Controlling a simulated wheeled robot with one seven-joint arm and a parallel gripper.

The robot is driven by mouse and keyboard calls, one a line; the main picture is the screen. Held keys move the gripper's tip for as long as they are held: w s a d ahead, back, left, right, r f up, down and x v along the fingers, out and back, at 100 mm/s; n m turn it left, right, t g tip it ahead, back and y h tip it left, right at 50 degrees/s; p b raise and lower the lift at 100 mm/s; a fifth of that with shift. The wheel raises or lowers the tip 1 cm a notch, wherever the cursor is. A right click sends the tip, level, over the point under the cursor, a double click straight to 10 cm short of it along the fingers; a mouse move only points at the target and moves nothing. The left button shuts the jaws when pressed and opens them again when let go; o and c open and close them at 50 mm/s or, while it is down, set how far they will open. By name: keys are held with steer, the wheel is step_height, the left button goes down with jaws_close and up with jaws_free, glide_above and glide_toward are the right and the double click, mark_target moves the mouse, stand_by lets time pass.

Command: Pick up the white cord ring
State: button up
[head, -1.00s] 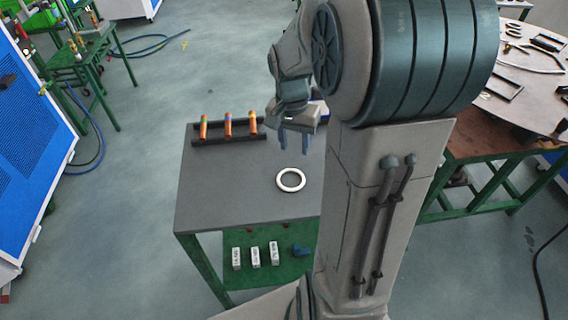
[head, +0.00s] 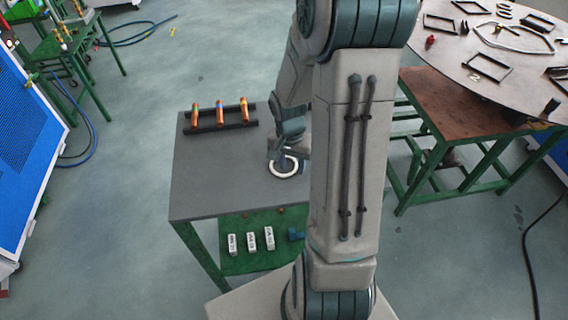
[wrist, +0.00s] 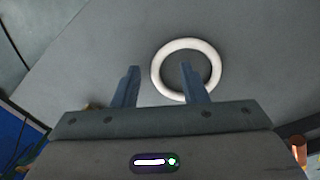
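The white cord ring (head: 284,176) lies flat on the grey table top (head: 205,190). In the wrist view the ring (wrist: 158,70) is ahead of my gripper (wrist: 161,84), whose two blue fingers are apart with nothing held between them. The right finger overlaps the inside of the ring in the picture, and the left finger is outside its left rim. In the head view my gripper (head: 287,158) is low over the ring and hides part of its far side. I cannot tell whether the fingers touch the ring or the table.
A dark rack (head: 240,126) with three orange cylinders stands at the table's back. Several white labelled blocks (head: 251,241) and a blue piece (head: 296,234) lie on the green lower shelf (head: 235,265). A round table (head: 455,75) with frames stands at the right.

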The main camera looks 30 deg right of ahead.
steer(key=shift+f, duration=0.3)
steer(key=shift+c, duration=0.2)
jaws_close()
